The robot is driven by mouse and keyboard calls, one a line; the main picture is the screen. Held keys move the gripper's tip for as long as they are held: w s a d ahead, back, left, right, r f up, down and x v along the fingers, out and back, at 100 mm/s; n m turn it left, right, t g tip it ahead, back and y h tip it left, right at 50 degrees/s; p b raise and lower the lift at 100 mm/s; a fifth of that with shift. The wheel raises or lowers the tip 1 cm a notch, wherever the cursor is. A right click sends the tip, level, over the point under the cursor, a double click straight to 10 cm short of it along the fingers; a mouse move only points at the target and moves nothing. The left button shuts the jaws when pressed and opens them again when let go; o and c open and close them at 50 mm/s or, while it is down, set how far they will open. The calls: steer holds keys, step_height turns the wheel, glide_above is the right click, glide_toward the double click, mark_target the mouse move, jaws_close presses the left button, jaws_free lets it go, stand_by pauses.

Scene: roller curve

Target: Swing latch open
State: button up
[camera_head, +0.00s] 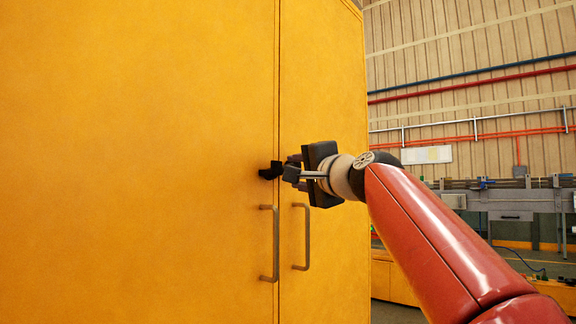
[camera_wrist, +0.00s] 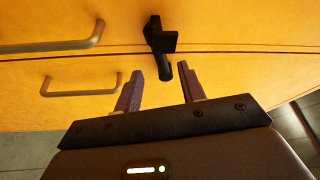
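A small black latch (camera_head: 269,171) sits on the yellow cabinet doors at the seam, above the door handles. In the wrist view the latch (camera_wrist: 160,40) has a blocky body on one door and a short rounded arm that reaches across the seam. My gripper (camera_head: 288,172) is just right of the latch in the head view. In the wrist view its fingers (camera_wrist: 160,76) are spread apart, with the end of the latch arm near the gap between their tips. I cannot tell if they touch it. Nothing is held.
The cabinet's left door (camera_head: 130,150) and right door (camera_head: 325,100) look closed. Two grey bar handles, left (camera_head: 276,243) and right (camera_head: 307,237), stick out below the latch. Workbench equipment (camera_head: 500,200) and a pipe-lined wall stand far back on the right.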

mark_target(282, 170)
steer(key=p+x, duration=0.1)
steer(key=x, duration=0.4)
steer(key=shift+p, duration=0.35)
jaws_close()
